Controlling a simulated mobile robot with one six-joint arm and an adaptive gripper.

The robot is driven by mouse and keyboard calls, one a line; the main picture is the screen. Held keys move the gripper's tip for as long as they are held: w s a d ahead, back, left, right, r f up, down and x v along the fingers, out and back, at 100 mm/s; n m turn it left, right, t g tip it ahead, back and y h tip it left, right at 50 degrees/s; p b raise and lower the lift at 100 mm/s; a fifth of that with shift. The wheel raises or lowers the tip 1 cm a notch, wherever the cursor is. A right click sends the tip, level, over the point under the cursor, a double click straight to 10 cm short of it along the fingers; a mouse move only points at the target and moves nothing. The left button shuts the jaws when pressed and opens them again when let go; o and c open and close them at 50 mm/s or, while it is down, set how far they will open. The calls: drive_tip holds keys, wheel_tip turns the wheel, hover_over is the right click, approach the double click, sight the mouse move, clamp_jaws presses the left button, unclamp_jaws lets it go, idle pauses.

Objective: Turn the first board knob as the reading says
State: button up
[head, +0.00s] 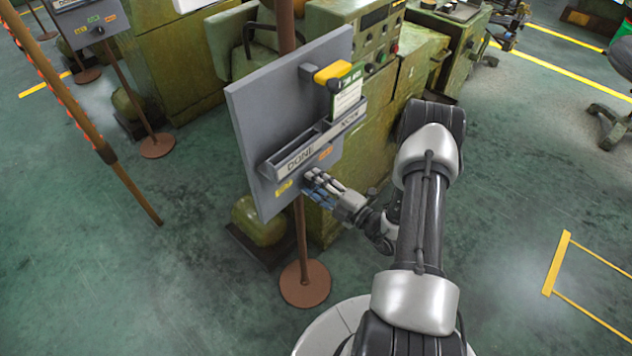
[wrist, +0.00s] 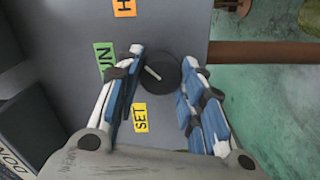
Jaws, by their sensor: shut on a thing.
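A grey upright board (head: 252,130) on a brown post stands in front of a green machine in the head view. In the wrist view its round dark knob (wrist: 166,82) has a white pointer line slanting to the upper left, roughly between the green label (wrist: 104,55) and the orange label (wrist: 123,8). A yellow SET label (wrist: 140,117) is below left of the knob. My gripper (wrist: 160,85) is shut on the knob, one finger on each side. In the head view my gripper (head: 312,184) is at the board's lower part and hides the knob.
The board carries a DONE tray (head: 300,157), a WORK tray (head: 350,116) with a green-headed card (head: 347,97), and a yellow device (head: 333,72); the card's text is unreadable. Another board (head: 88,22) stands at upper left. A striped pole (head: 65,75) is left.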

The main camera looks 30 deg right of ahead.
drive_tip(key=shift+m, duration=1.3)
drive_tip(key=shift+m+p, duration=0.3)
drive_tip(key=o, duration=1.1)
drive_tip(key=shift+c, duration=0.2)
drive_tip(key=v, duration=1.2)
drive_tip(key=shift+r, duration=0.1)
